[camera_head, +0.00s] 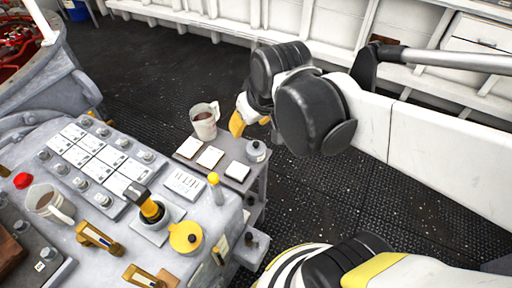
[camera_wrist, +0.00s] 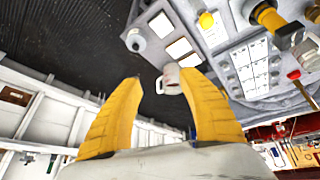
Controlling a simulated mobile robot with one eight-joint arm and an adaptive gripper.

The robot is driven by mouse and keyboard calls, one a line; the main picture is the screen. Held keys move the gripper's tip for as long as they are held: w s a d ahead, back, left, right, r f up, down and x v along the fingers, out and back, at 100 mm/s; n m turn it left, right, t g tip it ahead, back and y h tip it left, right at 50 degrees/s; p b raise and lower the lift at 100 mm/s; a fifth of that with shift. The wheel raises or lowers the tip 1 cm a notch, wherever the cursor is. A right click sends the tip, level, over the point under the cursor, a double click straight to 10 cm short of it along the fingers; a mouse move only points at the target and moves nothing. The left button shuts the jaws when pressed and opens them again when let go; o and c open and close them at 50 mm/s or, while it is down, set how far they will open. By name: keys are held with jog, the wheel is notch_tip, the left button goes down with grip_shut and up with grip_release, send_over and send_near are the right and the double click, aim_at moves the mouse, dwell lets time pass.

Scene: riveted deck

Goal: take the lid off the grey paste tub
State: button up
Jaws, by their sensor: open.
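The grey paste tub (camera_head: 256,152) is a small round pot with its lid on. It stands upright at the right back corner of the grey side shelf. In the wrist view the tub (camera_wrist: 135,41) shows at the top, beyond the left fingertip. My gripper (camera_head: 246,121) has yellow fingers and is above and behind the tub in the head view, apart from it. In the wrist view my gripper (camera_wrist: 161,78) is open, with nothing held between its fingers.
A white mug (camera_head: 204,123) of brown liquid stands left of the tub, close to my gripper. Flat white tiles (camera_head: 210,157) lie on the shelf. The console at left carries a yellow-lidded pot (camera_head: 185,237), levers and another mug (camera_head: 48,202). Dark floor is clear behind.

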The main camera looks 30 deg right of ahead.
jog(key=w+d+f+n+g, duration=0.1)
jog(key=w+d+f+g, duration=0.1)
jog(key=w+d+f, duration=0.45)
jog(key=n+g, duration=0.2)
send_near(256, 143)
jog(key=shift+y, duration=0.4)
jog(key=f+b, duration=0.1)
jog(key=f, duration=0.2)
jog(key=w+f+b, duration=0.1)
jog(key=f+b, duration=0.1)
jog(key=f, duration=0.2)
jog(key=f+b, duration=0.1)
jog(key=f, duration=0.2)
jog(key=shift+w+f+b, duration=0.2)
jog(key=shift+f+b, duration=0.1)
jog(key=shift+d+r, duration=0.1)
grip_shut()
